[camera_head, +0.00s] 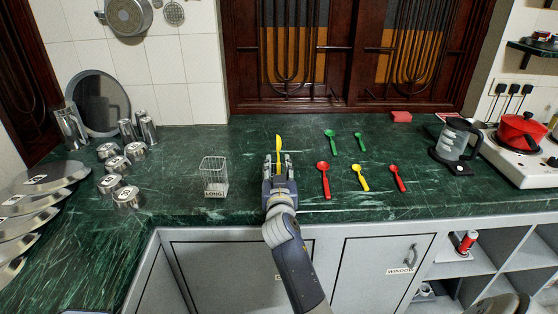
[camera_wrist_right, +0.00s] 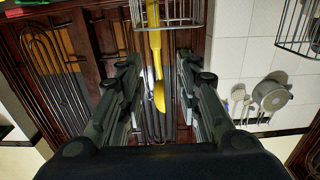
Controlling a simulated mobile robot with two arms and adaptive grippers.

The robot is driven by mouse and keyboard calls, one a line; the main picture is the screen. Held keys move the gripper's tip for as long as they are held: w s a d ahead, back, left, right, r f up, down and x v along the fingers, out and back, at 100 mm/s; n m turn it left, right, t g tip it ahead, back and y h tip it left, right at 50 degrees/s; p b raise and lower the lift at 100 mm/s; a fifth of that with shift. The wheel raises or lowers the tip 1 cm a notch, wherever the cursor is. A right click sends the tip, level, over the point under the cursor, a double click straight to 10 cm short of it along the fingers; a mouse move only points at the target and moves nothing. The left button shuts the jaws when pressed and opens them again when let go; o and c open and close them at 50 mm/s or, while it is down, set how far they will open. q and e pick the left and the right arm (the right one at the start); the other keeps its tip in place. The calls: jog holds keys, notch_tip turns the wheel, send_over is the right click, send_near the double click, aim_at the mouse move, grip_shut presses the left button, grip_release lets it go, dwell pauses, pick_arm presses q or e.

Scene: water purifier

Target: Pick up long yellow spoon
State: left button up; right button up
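The long yellow spoon (camera_head: 279,145) stands upright, bowl up, just beyond my right gripper in the head view. My right gripper (camera_head: 279,162) is open. In the wrist view its fingers (camera_wrist_right: 158,75) stand on either side of the spoon with visible gaps. The spoon's lower handle is hidden behind the gripper in the head view. My left gripper is not in view.
A wire basket labelled LONG (camera_head: 214,178) stands left of my gripper. To the right lie red spoons (camera_head: 324,180), a short yellow spoon (camera_head: 360,177) and green spoons (camera_head: 331,140). A jug (camera_head: 455,145) stands farther right. Steel containers (camera_head: 126,196) stand at left.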

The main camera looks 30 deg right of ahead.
aim_at(279, 158)
jog(key=shift+d+p+x, duration=0.25)
jog(key=shift+p+x, duration=0.3)
jog(key=shift+x, duration=2.1)
jog(key=shift+s+r, duration=0.15)
jog(key=shift+s, duration=0.05)
jog(key=shift+c, duration=0.6)
grip_shut()
